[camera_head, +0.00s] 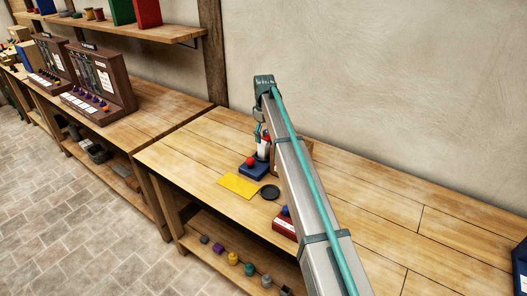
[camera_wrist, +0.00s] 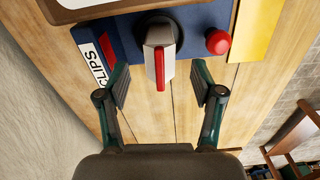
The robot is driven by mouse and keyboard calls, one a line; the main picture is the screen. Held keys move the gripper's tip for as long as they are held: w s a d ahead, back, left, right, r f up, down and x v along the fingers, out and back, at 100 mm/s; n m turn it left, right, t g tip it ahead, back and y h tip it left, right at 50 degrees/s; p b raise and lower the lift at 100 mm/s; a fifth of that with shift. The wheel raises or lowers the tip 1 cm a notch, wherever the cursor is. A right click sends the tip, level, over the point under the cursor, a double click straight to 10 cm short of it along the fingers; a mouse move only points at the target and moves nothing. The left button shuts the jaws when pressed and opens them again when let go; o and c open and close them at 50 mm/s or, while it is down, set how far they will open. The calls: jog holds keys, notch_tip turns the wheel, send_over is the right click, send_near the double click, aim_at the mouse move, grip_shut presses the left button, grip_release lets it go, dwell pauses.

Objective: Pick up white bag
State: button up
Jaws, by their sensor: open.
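A white-grey object with a red strip (camera_wrist: 158,50) stands on a blue base (camera_wrist: 196,20) in the wrist view. It may be the white bag, but I cannot tell for sure. In the head view a small white and red shape (camera_head: 264,146) shows above the blue base (camera_head: 254,171), partly hidden by my arm. My gripper (camera_wrist: 160,82) is open, with one finger on each side of the object's near end. The fingers do not visibly touch it. In the head view my gripper (camera_head: 261,132) is small and over the blue base.
A red knob (camera_wrist: 218,41) stands right of the object. A shelf below holds several small coloured items. The bench's right side is mostly clear.

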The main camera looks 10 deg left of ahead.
aim_at(264, 142)
jog(key=shift+a+f+p, duration=0.1)
jog(key=shift+f+p, duration=1.05)
jog(key=shift+f, duration=1.45)
grip_shut()
jog(key=shift+w, duration=0.1)
jog(key=shift+r, duration=0.15)
